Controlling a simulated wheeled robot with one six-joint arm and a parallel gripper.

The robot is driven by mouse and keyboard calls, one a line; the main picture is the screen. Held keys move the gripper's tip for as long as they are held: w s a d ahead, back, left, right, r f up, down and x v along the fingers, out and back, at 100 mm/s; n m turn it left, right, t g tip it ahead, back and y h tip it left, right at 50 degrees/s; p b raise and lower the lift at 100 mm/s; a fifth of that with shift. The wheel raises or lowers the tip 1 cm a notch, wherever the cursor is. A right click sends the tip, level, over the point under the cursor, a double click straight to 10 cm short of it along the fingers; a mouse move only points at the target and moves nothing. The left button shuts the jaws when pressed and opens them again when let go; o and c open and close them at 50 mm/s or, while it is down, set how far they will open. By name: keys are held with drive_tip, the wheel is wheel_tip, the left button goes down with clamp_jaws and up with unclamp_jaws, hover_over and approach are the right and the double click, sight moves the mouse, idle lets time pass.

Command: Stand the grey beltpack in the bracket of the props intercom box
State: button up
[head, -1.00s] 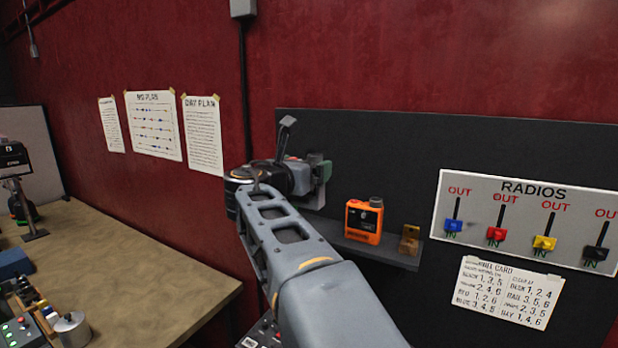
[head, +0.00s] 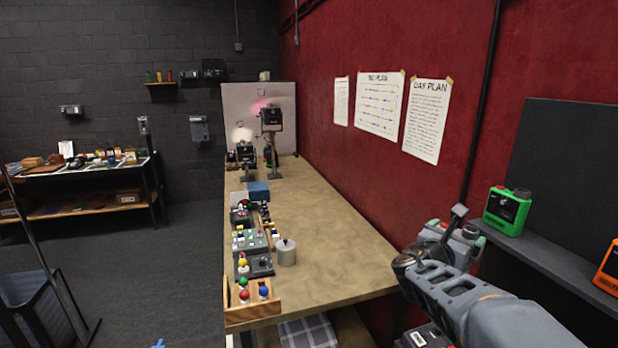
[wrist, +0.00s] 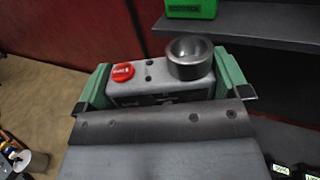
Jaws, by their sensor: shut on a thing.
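My gripper (wrist: 165,92) has green fingers and is shut on the grey beltpack (wrist: 150,90). The beltpack has a red button and a dark round knob on top. In the head view my gripper (head: 458,232) is at the lower right, off the wall shelf, with the beltpack (head: 468,233) partly hidden by it. Grey wall boxes hang on the far dark wall: one at left (head: 71,111), one near the middle (head: 199,129). Their labels are too small to read, so I cannot tell which is the props intercom box. No bracket shows clearly.
A long bench (head: 330,240) holds button panels, lamps and a tin. A green beltpack (head: 507,211) and an orange one (head: 609,270) stand on the shelf (head: 560,262). Grey floor (head: 180,250) is open between.

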drive_tip(key=a+f+n+t+y, duration=0.3)
drive_tip(key=a+f, duration=0.5)
drive_tip(key=f, duration=0.3)
drive_tip(key=w+a+f+n+t+y, duration=0.1)
drive_tip(key=a+f+n+t+y, duration=0.1)
drive_tip(key=a+f+y, duration=0.3)
drive_tip(key=a+f+n, duration=0.1)
drive_tip(key=a+f, duration=0.3)
drive_tip(key=f, duration=0.3)
drive_tip(key=shift+w+n+t+y, duration=0.3)
drive_tip(key=shift+t+y, duration=0.1)
drive_tip(key=shift+d+f, duration=0.1)
drive_tip(key=shift+d, duration=0.05)
